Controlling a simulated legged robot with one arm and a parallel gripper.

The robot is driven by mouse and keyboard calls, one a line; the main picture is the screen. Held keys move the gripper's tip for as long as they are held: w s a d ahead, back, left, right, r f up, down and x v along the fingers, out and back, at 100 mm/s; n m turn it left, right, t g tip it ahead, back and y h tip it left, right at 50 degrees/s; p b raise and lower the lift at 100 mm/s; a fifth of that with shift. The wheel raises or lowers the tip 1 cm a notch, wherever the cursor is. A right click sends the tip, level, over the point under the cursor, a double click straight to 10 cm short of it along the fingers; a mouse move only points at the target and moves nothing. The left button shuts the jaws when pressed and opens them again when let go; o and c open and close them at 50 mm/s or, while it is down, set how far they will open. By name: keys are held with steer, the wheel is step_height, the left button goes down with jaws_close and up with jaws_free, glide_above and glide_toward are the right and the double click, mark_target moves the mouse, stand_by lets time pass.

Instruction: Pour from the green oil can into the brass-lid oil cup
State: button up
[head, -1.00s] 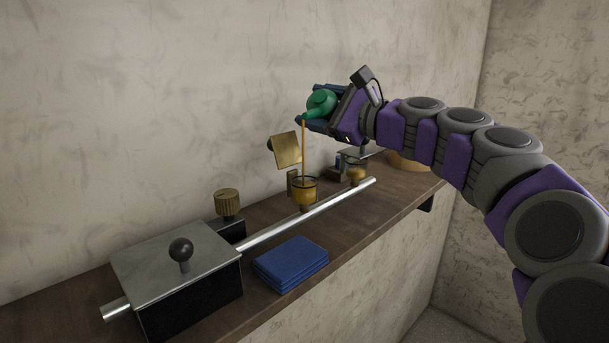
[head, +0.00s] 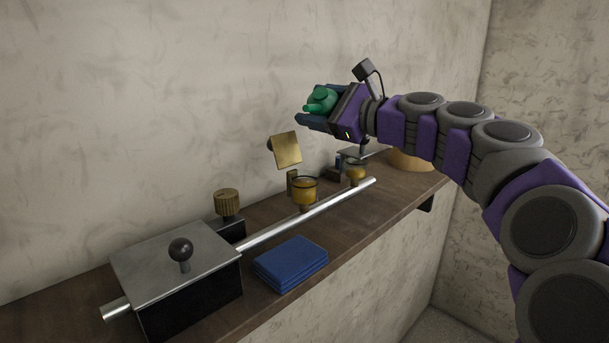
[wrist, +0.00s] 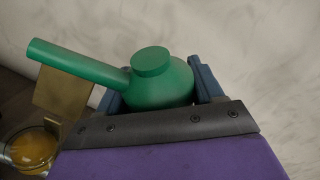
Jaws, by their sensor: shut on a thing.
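The green oil can (head: 320,101) is held in my gripper (head: 318,105), above the shelf and above the brass-lid oil cup (head: 304,192). In the wrist view the can (wrist: 160,82) sits between the blue fingers (wrist: 158,88), its spout pointing left. No stream comes from the spout. The cup is clear glass with amber oil in it, and its square brass lid (head: 286,150) stands open. The cup also shows in the wrist view at lower left (wrist: 34,148), with the lid (wrist: 62,92) beside it. My gripper is shut on the can.
A second glass cup with amber liquid (head: 356,171) stands farther right along the metal rod (head: 325,208). A dark box with a knob (head: 180,270), a brass knurled cap (head: 227,202) and folded blue cloth (head: 291,262) occupy the shelf's near part. A wall rises behind.

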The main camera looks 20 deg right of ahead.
mark_target(325, 102)
steer(key=shift+w+d+m, duration=0.15)
steer(key=shift+m, duration=0.45)
steer(key=shift+w+m, duration=0.25)
steer(key=shift+m, duration=0.05)
steer(key=shift+d+g, duration=0.15)
steer(key=shift+g, duration=0.15)
steer(key=shift+m, duration=0.3)
steer(key=shift+w+d+f+m+g, duration=0.2)
steer(key=shift+w+m, duration=0.1)
steer(key=shift+m, duration=0.15)
steer(key=shift+w+d+f+m+g, duration=0.1)
steer(key=shift+w+d+m, duration=0.15)
steer(key=shift+m, duration=0.2)
steer(key=shift+w+d+r+m+g, duration=0.2)
steer(key=shift+r+m+g, duration=0.1)
steer(key=shift+r+m, duration=0.35)
steer(key=shift+w+d+f+m, duration=0.15)
steer(key=shift+w+f+m, duration=0.15)
steer(key=shift+m, duration=0.55)
